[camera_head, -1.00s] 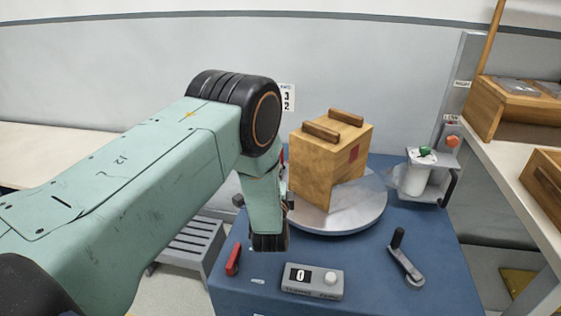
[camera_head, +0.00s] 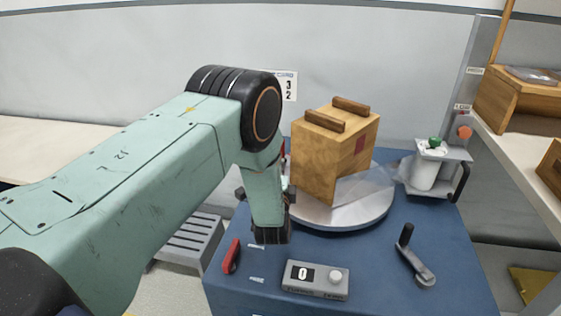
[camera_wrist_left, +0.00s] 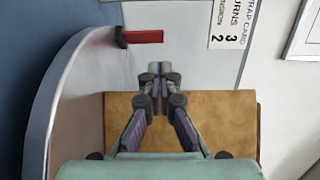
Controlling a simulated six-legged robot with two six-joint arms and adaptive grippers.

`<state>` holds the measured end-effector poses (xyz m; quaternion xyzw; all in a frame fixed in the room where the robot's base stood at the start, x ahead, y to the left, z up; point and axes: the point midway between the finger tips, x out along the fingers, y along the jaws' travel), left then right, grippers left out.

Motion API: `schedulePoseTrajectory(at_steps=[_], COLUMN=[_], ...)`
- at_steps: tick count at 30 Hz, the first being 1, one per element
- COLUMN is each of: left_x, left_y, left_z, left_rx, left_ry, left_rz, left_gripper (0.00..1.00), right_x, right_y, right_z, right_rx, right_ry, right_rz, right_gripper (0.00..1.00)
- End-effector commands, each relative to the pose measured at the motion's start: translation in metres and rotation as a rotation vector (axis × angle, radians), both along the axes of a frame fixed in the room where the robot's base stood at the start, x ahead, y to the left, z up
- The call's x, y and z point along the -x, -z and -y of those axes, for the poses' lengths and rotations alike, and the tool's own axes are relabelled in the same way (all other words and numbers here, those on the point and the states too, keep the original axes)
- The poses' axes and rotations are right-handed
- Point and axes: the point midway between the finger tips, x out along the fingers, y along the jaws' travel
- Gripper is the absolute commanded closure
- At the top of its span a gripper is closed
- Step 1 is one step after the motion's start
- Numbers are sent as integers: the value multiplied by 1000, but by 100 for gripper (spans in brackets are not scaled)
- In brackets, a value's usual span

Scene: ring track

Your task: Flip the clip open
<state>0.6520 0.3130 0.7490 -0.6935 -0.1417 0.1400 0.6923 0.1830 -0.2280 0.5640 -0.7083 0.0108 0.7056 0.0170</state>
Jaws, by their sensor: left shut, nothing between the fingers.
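A red clip (camera_wrist_left: 143,36) with a dark hinge end lies near the round rim of the turntable in the left wrist view. In the head view only a small red bit (camera_head: 283,150) shows beside my arm, maybe the same clip. My left gripper (camera_wrist_left: 160,68) is shut and empty, its fingertips below and slightly right of the red clip in the wrist view, apart from it. In the head view my left wrist hides the fingers. The wooden box (camera_head: 318,165) stands on the grey turntable (camera_head: 345,214). My right gripper is not in view.
A red lever (camera_head: 231,257) and a counter box (camera_head: 315,280) reading 0 sit at the front of the blue table (camera_head: 375,270). A crank (camera_head: 415,258) and a white canister (camera_head: 424,172) stand to the right. A card (camera_head: 288,86) hangs behind.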

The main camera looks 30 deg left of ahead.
Motion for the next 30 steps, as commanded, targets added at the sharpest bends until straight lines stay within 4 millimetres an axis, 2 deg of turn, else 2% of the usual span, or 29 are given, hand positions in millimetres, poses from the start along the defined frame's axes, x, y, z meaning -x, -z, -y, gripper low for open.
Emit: schedulePoseTrajectory(at_steps=[6, 13, 19, 30], left_x=[-38, -70, -81, -82], left_y=[2, 2, 1, 0], left_z=[-17, -30, -35, -36], left_rx=[1, 0, 0, 0], left_ry=[-2, 0, 0, 0], left_rz=[5, 2, 0, 0], left_gripper=[100, 100, 100, 100], right_x=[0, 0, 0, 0], right_y=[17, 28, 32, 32], right_z=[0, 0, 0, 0], right_rx=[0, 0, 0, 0], right_ry=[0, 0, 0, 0], right_rz=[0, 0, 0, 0], right_gripper=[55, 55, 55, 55])
